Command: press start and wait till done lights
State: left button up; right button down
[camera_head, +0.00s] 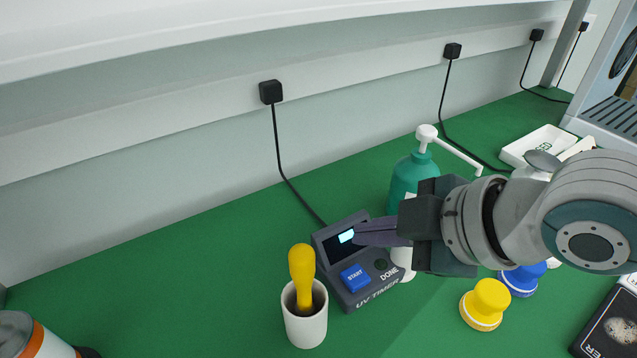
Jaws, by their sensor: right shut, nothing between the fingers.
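The UV timer (348,301) is a dark grey box on the green counter, in the middle of the head view. Its blue START button (355,278) faces up at the front left, and a small screen on it glows pale blue. The DONE light (381,265), to the right of the button, looks dark and unlit. My right gripper (358,236) comes in from the right with its purple-grey fingers shut and empty. The fingertips are over the timer's upper part, near the screen and behind the button; I cannot tell how high above it. My left gripper is out of view.
A white cup (305,328) with a yellow-handled tool (302,272) stands just left of the timer. A green pump bottle (404,178) stands behind my right gripper. A yellow-knobbed piece (487,302) and a blue one (522,281) sit at right. The counter left of the cup is mostly clear.

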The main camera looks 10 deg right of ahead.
jog(key=b, duration=0.3)
send_over(364, 280)
notch_tip(364, 280, down, 4)
jog(key=shift+f, duration=0.2)
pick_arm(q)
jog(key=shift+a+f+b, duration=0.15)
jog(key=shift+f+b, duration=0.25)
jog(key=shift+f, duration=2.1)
pick_arm(e)
jog(key=shift+f, duration=0.55)
jog(key=shift+f, duration=0.1)
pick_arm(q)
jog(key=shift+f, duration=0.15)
pick_arm(e)
jog(key=shift+f, duration=0.3)
pick_arm(q)
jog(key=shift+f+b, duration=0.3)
jog(key=shift+b, duration=0.15)
pick_arm(e)
jog(key=shift+f, duration=0.45)
jog(key=shift+r+p, duration=0.85)
jog(key=shift+p, duration=0.05)
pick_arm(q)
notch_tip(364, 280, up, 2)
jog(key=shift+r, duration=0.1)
